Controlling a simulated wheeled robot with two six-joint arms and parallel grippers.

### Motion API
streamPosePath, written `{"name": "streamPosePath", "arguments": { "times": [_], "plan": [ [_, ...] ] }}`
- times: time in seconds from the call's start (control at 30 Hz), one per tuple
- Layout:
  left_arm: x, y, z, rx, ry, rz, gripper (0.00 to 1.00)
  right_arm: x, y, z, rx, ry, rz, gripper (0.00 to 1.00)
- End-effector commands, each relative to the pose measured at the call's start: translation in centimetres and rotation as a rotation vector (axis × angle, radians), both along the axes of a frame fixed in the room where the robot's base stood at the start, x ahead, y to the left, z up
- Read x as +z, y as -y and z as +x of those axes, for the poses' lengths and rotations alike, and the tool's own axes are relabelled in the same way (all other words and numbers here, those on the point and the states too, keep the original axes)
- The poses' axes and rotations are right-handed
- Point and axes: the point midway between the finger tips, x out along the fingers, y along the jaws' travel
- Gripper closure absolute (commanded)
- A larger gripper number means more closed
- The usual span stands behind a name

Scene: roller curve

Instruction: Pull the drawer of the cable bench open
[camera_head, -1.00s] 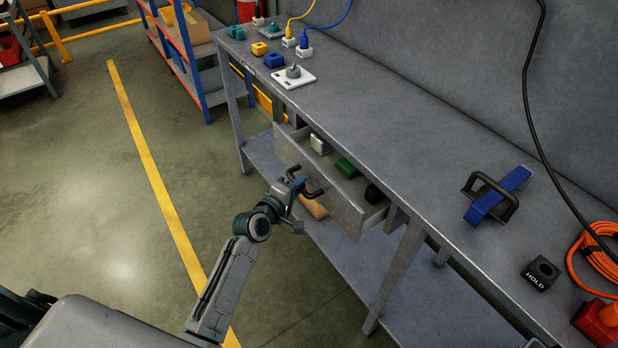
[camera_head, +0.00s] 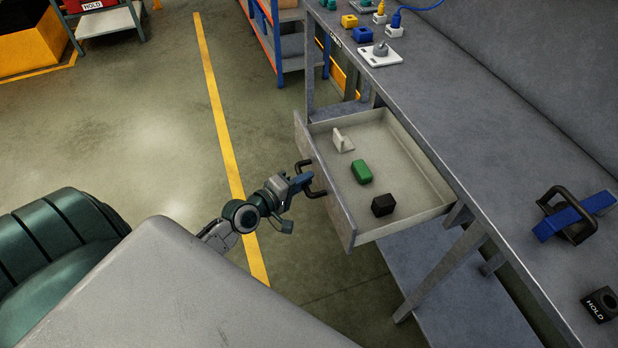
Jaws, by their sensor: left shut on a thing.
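The drawer (camera_head: 405,151) of the grey cable bench (camera_head: 440,95) stands far out from under the bench top. Its inside shows a white piece (camera_head: 343,141), a green block (camera_head: 362,171) and a black block (camera_head: 383,205) on the drawer floor. My left gripper (camera_head: 304,183) is shut on the dark drawer handle (camera_head: 311,180) at the front panel (camera_head: 328,188). The fingertips are partly hidden against the handle. My right gripper is not in view.
A lower shelf (camera_head: 450,285) lies under the bench. The floor (camera_head: 140,130) left of the drawer is open.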

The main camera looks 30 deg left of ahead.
Motion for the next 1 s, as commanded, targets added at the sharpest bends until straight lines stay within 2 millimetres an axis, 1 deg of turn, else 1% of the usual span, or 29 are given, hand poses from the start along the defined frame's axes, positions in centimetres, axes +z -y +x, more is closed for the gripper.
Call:
{"name": "streamPosePath", "arguments": {
  "times": [0.37, 0.4, 0.47, 0.5, 0.8, 0.87, 1.0],
  "plan": [
    [-0.1, -0.1, -0.1, 0.000, -0.001, 0.000, 1.00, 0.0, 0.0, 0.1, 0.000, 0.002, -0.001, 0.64],
    [-0.1, -0.1, -0.1, 0.000, -0.001, 0.000, 0.78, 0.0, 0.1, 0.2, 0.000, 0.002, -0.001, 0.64],
    [0.0, -0.1, -0.1, 0.000, -0.001, 0.000, 0.66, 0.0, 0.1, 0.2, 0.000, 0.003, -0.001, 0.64],
    [0.0, -0.1, -0.1, 0.000, -0.001, 0.000, 0.64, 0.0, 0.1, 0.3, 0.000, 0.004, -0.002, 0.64],
    [0.0, -0.1, -0.2, 0.000, -0.001, 0.001, 0.64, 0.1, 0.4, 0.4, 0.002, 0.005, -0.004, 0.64],
    [0.0, -0.2, -0.6, 0.000, -0.001, 0.002, 0.64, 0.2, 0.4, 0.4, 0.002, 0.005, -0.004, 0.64],
    [0.4, -0.7, -2.3, -0.001, -0.003, 0.005, 0.64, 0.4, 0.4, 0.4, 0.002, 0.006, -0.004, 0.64]
  ]
}}
